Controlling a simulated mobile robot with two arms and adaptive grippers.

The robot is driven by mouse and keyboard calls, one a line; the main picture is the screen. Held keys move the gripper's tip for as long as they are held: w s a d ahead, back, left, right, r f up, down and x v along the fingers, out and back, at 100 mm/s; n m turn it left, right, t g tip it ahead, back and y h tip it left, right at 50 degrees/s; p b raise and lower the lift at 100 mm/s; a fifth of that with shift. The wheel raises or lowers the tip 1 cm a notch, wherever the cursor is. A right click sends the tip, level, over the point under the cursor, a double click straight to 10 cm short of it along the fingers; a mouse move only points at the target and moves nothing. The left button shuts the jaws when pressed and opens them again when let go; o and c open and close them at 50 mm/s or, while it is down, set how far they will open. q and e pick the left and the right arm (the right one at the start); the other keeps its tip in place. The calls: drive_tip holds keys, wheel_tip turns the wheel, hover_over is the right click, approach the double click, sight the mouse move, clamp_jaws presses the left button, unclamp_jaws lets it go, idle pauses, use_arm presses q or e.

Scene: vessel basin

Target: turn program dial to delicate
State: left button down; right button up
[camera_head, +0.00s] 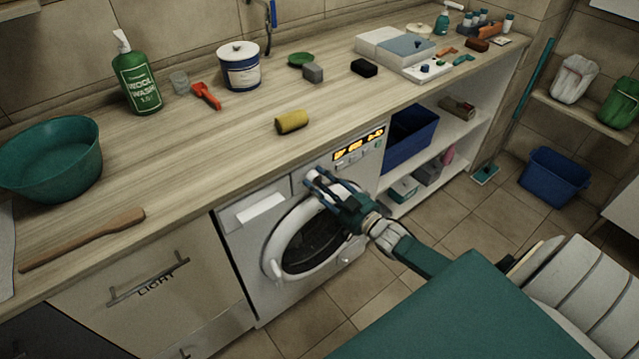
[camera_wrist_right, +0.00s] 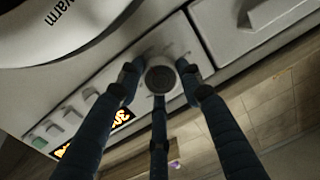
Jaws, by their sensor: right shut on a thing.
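The washing machine (camera_head: 243,248) stands under the counter, with its round door (camera_head: 281,233) closed. Its control panel has a lit orange display (camera_head: 358,145), which also shows in part in the right wrist view (camera_wrist_right: 121,115). My right gripper (camera_head: 316,178) is at the panel, left of the display. In the right wrist view, the dark round program dial (camera_wrist_right: 160,79) sits between the fingers of my right gripper (camera_wrist_right: 160,76), which are shut on it. The dial's marks are too blurred to read. My left gripper is not in view.
Several push buttons (camera_wrist_right: 72,117) lie along the panel. The detergent drawer (camera_head: 261,207) is beside the gripper. The wooden counter (camera_head: 210,150) overhangs the panel and holds a yellow sponge (camera_head: 291,122) above the machine. An open shelf with a blue bin (camera_head: 408,138) is to the right.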

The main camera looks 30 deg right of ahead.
drive_tip(key=shift+w+r+m, duration=0.1)
drive_tip(key=shift+r+m, duration=0.2)
drive_tip(key=shift+m, duration=0.1)
drive_tip(key=shift+w+r, duration=0.1)
drive_tip(key=shift+r, duration=0.05)
drive_tip(key=o, duration=1.1)
drive_tip(key=shift+o, duration=0.2)
drive_tip(key=shift+s+f, duration=0.2)
drive_tip(key=shift+s, duration=0.05)
drive_tip(key=shift+s+d, duration=0.1)
drive_tip(key=shift+s, duration=0.2)
drive_tip(key=s+d, duration=0.1)
drive_tip(key=s, duration=1)
drive_tip(key=shift+d, duration=0.3)
